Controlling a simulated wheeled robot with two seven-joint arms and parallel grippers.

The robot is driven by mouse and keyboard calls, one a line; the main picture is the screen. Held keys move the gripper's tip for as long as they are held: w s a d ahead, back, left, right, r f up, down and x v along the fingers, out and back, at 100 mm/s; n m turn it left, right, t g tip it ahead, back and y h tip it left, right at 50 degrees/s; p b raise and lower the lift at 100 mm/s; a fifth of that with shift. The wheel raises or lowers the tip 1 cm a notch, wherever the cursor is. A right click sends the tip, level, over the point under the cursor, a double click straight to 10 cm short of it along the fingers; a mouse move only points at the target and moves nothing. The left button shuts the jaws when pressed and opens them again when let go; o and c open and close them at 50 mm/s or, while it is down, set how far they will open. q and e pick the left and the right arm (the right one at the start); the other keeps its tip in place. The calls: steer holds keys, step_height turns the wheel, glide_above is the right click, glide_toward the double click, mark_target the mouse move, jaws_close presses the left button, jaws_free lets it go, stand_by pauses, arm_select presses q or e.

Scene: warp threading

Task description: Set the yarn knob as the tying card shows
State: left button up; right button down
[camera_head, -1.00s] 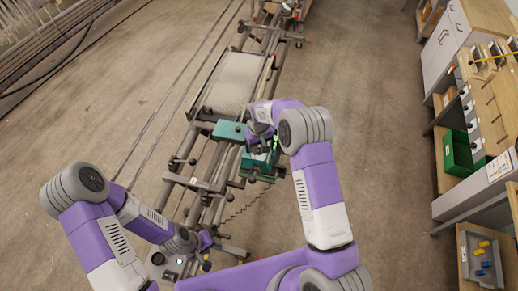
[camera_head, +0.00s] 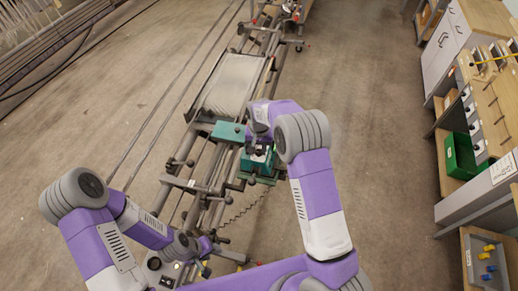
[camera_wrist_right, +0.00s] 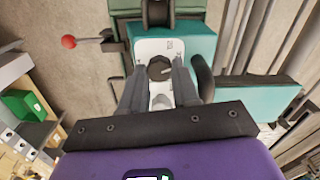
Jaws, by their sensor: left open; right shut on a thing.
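The dark knob (camera_wrist_right: 159,67) sits on a white plate (camera_wrist_right: 145,47) of the teal tying machine (camera_wrist_right: 197,40) in the right wrist view. My right gripper (camera_wrist_right: 158,78) is shut on the knob, one finger at each side. The small print on the plate is not legible. In the head view my right gripper (camera_head: 258,146) is over the machine's teal housing (camera_head: 246,163), and my wrist hides the knob there. My left gripper (camera_head: 206,247) is low at the left, away from the knob; its fingers are hard to make out. I cannot identify the tying card for certain.
A long grey frame with rails (camera_head: 190,183) runs under the machine. A red-tipped lever (camera_wrist_right: 69,42) sticks out beside it. At the right are shelves with a green bin (camera_head: 460,155), a white sign (camera_head: 502,168) and a tray of coloured pieces (camera_head: 486,262). The floor between is clear.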

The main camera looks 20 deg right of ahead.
stand_by(0.3)
steer(key=c, duration=0.8)
jaws_free()
steer(key=shift+r, duration=0.1)
